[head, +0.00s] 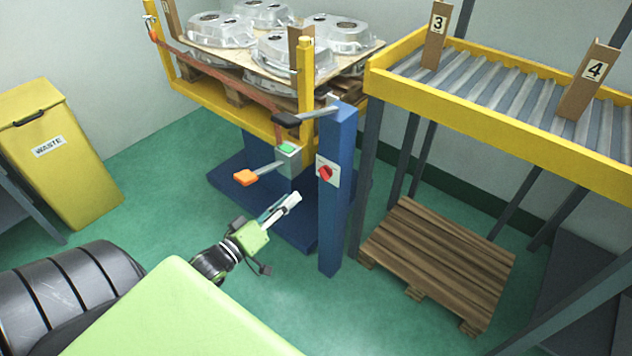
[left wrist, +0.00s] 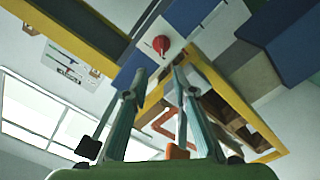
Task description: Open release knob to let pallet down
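A red knob (head: 326,173) sits on a white plate on the front of the blue post (head: 333,225). It also shows in the left wrist view (left wrist: 161,44), beyond the fingertips. The pallet (head: 237,88) carries several aluminium castings (head: 220,28) and sits raised in a yellow-railed lift behind the post. My left gripper (head: 291,201) is below and left of the knob, apart from it. In the left wrist view its two fingers (left wrist: 159,74) are spread with nothing between the tips. My right gripper is not in view.
A lever with an orange grip (head: 246,177) and one with a black grip (head: 287,119) jut out near the post. A roller conveyor (head: 480,105) stands right, above an empty pallet (head: 440,258). A yellow waste bin (head: 70,165) is left. Green floor before the post is clear.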

